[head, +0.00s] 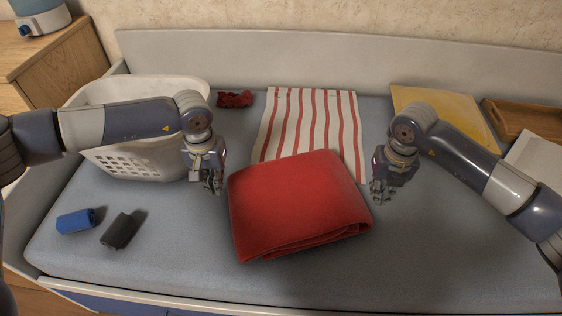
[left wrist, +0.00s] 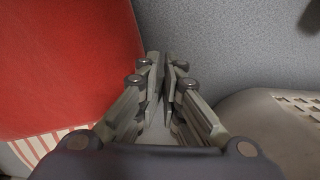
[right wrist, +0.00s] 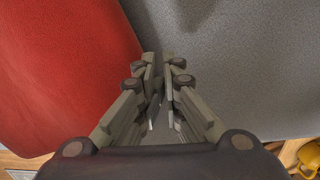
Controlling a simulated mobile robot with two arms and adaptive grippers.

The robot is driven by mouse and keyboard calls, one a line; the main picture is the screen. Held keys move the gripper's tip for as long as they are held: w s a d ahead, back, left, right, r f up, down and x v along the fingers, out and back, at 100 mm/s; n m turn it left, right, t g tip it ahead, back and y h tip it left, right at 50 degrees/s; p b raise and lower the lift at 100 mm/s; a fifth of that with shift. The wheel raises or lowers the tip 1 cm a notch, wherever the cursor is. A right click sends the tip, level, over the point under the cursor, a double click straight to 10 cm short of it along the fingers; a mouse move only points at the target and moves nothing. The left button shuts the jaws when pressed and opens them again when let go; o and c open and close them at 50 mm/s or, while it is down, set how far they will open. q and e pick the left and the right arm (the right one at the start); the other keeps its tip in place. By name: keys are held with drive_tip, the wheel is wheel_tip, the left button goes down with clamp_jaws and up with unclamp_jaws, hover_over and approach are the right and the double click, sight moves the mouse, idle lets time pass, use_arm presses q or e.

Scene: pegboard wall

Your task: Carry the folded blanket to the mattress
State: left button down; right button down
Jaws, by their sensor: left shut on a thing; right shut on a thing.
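The folded red blanket (head: 298,203) is over the middle of the grey-blue mattress (head: 430,260), turned at a slight angle, and hides the near end of the striped cloth. I cannot tell if it touches the mattress. My left gripper (head: 214,187) is at the blanket's left side, shut on it. My right gripper (head: 380,197) is at its right side, shut on it. The blanket fills the left of the left wrist view (left wrist: 65,65) and of the right wrist view (right wrist: 60,70). The gripped fabric is not clearly visible between the fingers.
A white basket (head: 135,160) stands at the left behind my left arm. A red-and-white striped cloth (head: 310,120), a dark red bundle (head: 235,99), a yellow cloth (head: 445,108) and a wooden tray (head: 525,118) lie along the back. Blue (head: 75,221) and dark (head: 120,231) rolls lie front left.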

use_arm(q)
drive_tip(key=shift+a, duration=0.3)
use_arm(e)
drive_tip(key=shift+d, duration=0.25)
use_arm(q)
drive_tip(key=c, duration=1.9)
unclamp_jaws()
drive_tip(key=shift+a, duration=0.75)
use_arm(e)
drive_tip(key=shift+d, duration=0.7)
use_arm(q)
drive_tip(key=shift+a, duration=0.15)
use_arm(e)
drive_tip(key=shift+d, duration=0.2)
drive_tip(key=c, duration=1.9)
unclamp_jaws()
drive_tip(key=shift+r, duration=0.1)
use_arm(q)
drive_tip(key=r, duration=1.2)
drive_tip(key=shift+s, duration=0.4)
use_arm(e)
drive_tip(key=r, duration=1.1)
drive_tip(key=shift+s+r, duration=0.4)
use_arm(q)
drive_tip(key=shift+f, duration=0.1)
